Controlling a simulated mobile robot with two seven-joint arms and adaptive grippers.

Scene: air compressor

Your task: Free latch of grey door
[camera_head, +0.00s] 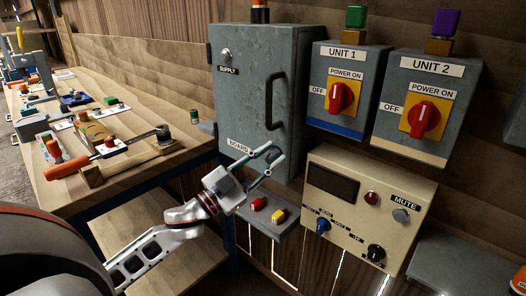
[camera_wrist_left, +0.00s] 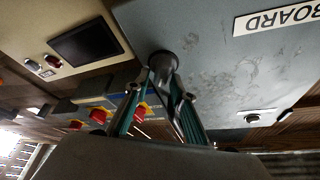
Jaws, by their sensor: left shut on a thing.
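The grey door (camera_head: 245,75) is the front of a wall cabinet with a BOARD label at its lower left, and looks closed. A black vertical handle (camera_head: 269,98) is on its right side. A round knob (camera_head: 226,54) sits above the SUPPLY label at the upper left. My left gripper (camera_head: 272,156) is at the door's lower right, by the handle's lower end. In the left wrist view, my left gripper (camera_wrist_left: 165,82) has its fingers closed around the dark handle end (camera_wrist_left: 162,62), close to the door face (camera_wrist_left: 215,60). My right gripper is not in view.
UNIT 1 (camera_head: 322,118) and UNIT 2 (camera_head: 455,100) switch boxes are right of the door. A beige panel (camera_head: 330,222) with a MUTE button is below them. A small grey box (camera_head: 285,218) with red and yellow buttons is under the door. A cluttered wooden bench (camera_head: 190,140) is left.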

